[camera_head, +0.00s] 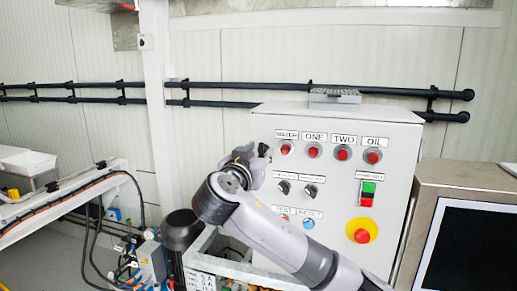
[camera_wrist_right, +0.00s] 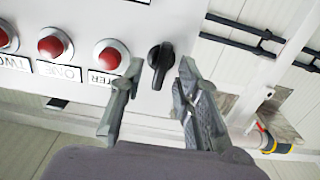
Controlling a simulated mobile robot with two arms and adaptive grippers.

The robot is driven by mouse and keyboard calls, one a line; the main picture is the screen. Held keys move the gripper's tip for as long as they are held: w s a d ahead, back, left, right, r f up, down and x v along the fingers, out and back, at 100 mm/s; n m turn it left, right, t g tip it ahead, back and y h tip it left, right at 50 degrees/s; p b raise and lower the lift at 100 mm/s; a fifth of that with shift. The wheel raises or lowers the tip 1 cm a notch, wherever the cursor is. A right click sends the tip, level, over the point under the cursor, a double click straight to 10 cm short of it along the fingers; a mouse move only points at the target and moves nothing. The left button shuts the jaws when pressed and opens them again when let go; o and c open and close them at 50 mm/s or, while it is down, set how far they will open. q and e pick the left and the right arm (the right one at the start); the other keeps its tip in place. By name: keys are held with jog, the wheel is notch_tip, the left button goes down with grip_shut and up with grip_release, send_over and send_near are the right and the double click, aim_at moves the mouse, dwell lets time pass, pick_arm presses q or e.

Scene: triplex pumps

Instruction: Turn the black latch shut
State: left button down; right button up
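The black latch (camera_wrist_right: 160,62) shows in the right wrist view as a small black knob handle on the light grey cabinet face, beside the row of red lamps. My right gripper (camera_wrist_right: 160,76) is open, with one finger on each side of the latch. Gaps show between the latch and both fingers, so it is not gripped. In the head view my right gripper (camera_head: 250,158) is at the upper left edge of the control cabinet (camera_head: 330,190), left of the WATER lamp. It partly hides that edge there. My left gripper is in neither view.
Red lamps (camera_head: 313,151) line the cabinet top, with black selector knobs (camera_head: 283,187), a green and red switch (camera_head: 368,193) and a red stop button (camera_head: 362,236) below. A monitor (camera_head: 470,250) stands at right. Black rails (camera_head: 240,86) run along the wall behind.

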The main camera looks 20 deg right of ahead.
grip_shut()
dwell(0.4)
